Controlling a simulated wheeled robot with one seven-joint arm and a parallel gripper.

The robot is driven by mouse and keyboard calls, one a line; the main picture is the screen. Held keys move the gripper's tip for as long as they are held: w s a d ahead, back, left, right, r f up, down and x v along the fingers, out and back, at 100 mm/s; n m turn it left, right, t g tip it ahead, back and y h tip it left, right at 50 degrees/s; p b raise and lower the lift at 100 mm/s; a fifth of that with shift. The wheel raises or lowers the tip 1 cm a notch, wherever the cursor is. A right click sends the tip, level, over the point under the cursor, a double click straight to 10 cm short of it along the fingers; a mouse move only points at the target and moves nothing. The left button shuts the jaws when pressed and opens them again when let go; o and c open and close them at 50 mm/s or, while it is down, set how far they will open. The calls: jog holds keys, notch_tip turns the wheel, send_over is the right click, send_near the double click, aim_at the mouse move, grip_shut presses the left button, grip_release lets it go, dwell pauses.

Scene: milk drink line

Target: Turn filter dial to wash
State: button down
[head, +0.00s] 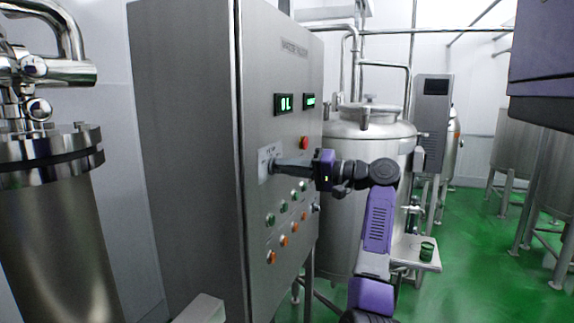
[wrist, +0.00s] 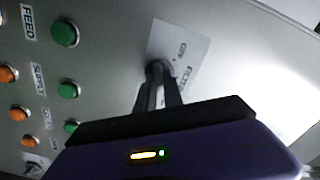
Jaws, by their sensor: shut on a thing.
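The filter dial (wrist: 159,70) is a dark knob on a white label plate (wrist: 187,46) on the steel control cabinet. In the head view the label plate (head: 265,155) shows on the cabinet's front, left of my gripper. My gripper (head: 274,165) reaches the dial from the right and is shut on it. In the wrist view the two fingers of my gripper (wrist: 160,80) are close together around the dial. The fingers hide most of the dial, so I cannot tell which setting it points to. The plate's lettering is only partly readable.
Green buttons (wrist: 65,33) and orange buttons sit on the cabinet (head: 185,130) below the dial. A red button (head: 304,143) and two lit displays (head: 284,103) are above. A steel tank (head: 350,200) stands behind my arm. Green floor is open at right.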

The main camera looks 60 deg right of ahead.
jog(key=shift+d, duration=0.1)
dwell(0.3)
jog(key=c, duration=1.5)
grip_release()
jog(key=shift+o, duration=0.2)
jog(key=shift+s, duration=0.15)
jog(key=s+b, duration=0.2)
jog(key=s, duration=0.5)
jog(key=shift+s+d+b, duration=0.25)
jog(key=shift+s+b, duration=0.05)
jog(key=shift+b, duration=0.05)
